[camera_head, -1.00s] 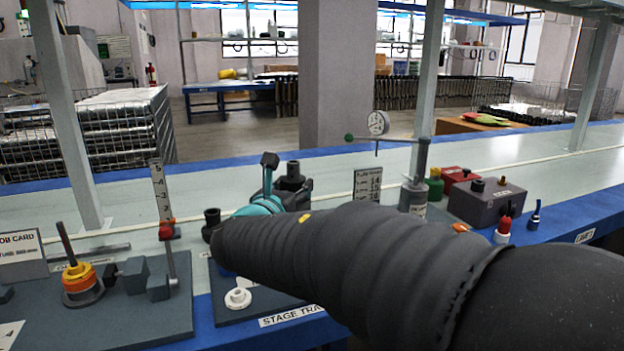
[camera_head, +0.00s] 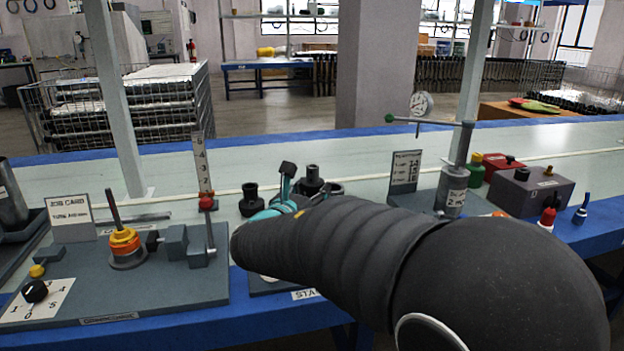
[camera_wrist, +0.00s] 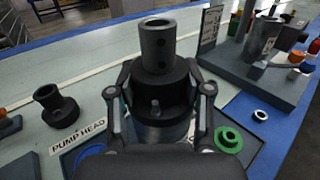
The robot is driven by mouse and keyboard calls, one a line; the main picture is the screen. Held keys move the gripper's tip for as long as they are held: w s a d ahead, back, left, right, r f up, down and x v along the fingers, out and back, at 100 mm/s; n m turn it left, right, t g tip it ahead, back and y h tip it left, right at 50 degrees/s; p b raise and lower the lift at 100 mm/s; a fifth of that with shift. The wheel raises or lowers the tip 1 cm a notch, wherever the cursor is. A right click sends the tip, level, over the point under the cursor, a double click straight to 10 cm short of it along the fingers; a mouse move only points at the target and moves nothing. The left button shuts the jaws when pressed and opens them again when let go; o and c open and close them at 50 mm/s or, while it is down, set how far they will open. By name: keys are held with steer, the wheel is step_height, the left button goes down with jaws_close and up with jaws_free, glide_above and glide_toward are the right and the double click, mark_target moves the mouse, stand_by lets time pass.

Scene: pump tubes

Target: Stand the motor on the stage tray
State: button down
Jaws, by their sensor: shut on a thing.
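The motor (camera_wrist: 158,72), a dark upright body with a narrower holed neck on top, is between the fingers of my gripper (camera_wrist: 160,105) in the wrist view. My gripper is shut on it. In the head view the motor's dark top (camera_head: 312,178) shows behind my teal gripper link; my arm hides the fingertips. The stage tray (camera_head: 262,287) is mostly hidden by my arm. The wrist view shows a tray part with a "PUMP HEAD" label (camera_wrist: 80,138) below and left of the motor. I cannot tell whether the motor's base touches anything.
A black flanged part (camera_head: 250,200) stands left of the motor. A green ring (camera_wrist: 228,138) lies at right in the wrist view. The job card fixture board (camera_head: 180,285) is on the left. A gauge stand (camera_head: 455,190) and a grey box (camera_head: 530,190) are on the right.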

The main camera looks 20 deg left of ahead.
steer(key=shift+r, duration=0.15)
steer(key=c, duration=0.5)
jaws_free()
steer(key=shift+f, duration=0.3)
steer(key=shift+r, duration=0.15)
steer(key=s+a, duration=0.1)
steer(key=s, duration=1.1)
steer(key=shift+a+b, duration=0.2)
steer(key=shift+b, duration=0.2)
steer(key=shift+d, duration=0.1)
